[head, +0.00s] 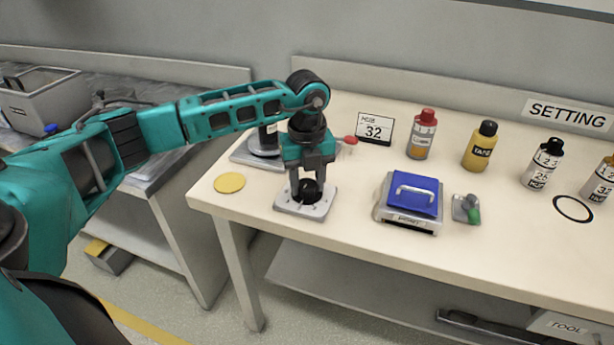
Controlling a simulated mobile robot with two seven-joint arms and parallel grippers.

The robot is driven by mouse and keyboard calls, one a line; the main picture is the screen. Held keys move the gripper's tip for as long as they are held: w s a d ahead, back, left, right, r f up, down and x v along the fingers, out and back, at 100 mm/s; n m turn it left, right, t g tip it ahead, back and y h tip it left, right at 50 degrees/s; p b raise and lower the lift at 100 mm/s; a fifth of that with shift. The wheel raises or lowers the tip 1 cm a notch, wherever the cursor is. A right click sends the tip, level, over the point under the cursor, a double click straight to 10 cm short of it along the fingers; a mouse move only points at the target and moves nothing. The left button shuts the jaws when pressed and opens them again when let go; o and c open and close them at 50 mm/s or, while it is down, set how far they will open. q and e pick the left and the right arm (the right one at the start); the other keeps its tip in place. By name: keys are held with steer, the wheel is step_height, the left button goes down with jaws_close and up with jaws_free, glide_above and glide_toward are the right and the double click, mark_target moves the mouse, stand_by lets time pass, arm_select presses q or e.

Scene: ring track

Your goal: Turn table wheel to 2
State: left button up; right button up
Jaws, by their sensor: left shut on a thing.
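My left gripper (308,172) points down over the near left part of the table and is shut on a round black knob, which I take as the table wheel (308,192). The knob sits on a pale square base plate (288,205). The fingers partly hide the knob, and I cannot read any numbers or a pointer on it. My right gripper is not in view.
A "SETTING" label (567,114) is at the back right.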

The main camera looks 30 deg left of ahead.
mark_target(307, 184)
arm_select(q)
steer(key=shift+w+r, duration=0.1)
stand_by(0.5)
steer(key=o, duration=1.1)
steer(key=shift+c, duration=0.2)
step_height(307, 184, up, 13)
steer(key=p, duration=0.1)
